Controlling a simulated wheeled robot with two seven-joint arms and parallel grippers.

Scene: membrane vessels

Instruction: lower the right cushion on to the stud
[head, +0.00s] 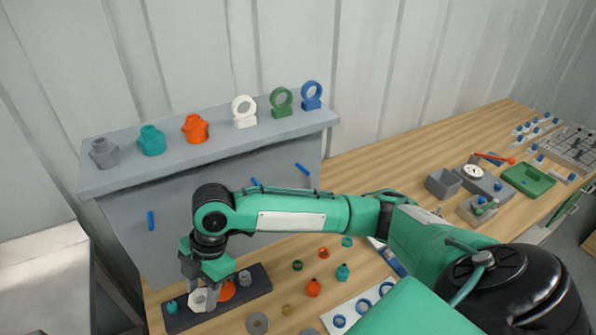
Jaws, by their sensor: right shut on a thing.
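A dark base plate (188,320) lies on the wooden bench at the lower left, with small coloured parts in a row along it. My right gripper (208,290) points down close over the middle of this plate and is shut on a cushion, which its fingers mostly hide. A pale angular piece (198,299) shows at the fingertips and an orange round piece (228,291) just right of them. A teal part (173,306) stands at the plate's left end and a grey one (245,278) near its right end. I cannot make out the stud under the gripper. My left gripper is out of view.
A grey shelf block (220,135) behind the plate carries grey, teal and orange fittings and white, green and blue rings. Loose rings and an orange fitting (313,287) lie right of the plate. Grey boxes (443,183) and a green tray (527,179) stand far right.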

